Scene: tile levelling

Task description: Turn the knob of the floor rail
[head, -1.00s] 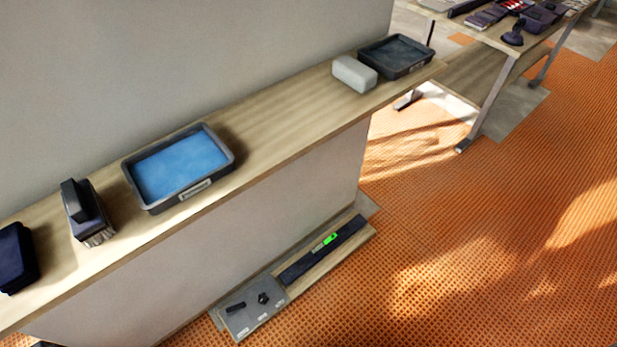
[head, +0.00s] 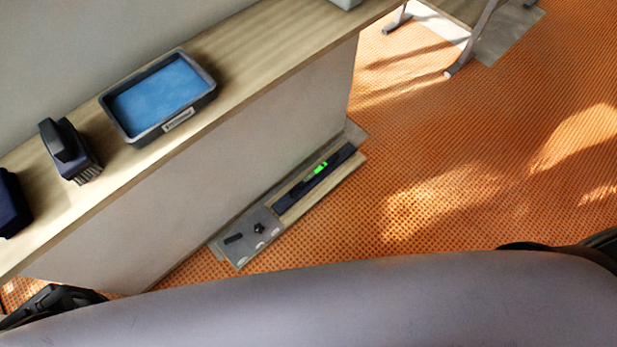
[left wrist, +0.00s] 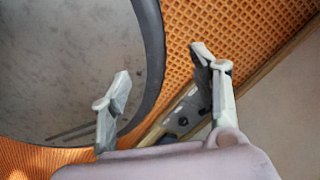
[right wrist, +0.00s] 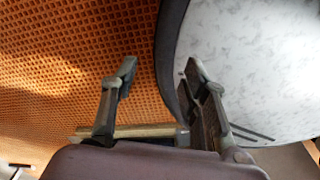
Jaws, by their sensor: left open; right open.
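The floor rail (head: 291,207) lies on the floor along the foot of the low wall in the head view. Its grey end plate (head: 240,250) carries a small dark knob (head: 258,228) and a dark bar beside it. A black level with a lit green window (head: 317,169) lies along the rail. In the left wrist view, my left gripper (left wrist: 158,90) is open and empty, with part of the rail (left wrist: 165,125) showing behind its fingers. My right gripper (right wrist: 158,80) is open and empty, with a pale wooden strip (right wrist: 150,131) behind it.
The shelf above the rail holds a blue-lined tray (head: 158,135), a brush-like tool (head: 68,150) and a dark box (head: 12,203). A table leg (head: 470,45) stands at the upper right. The orange floor (head: 430,180) right of the rail is clear.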

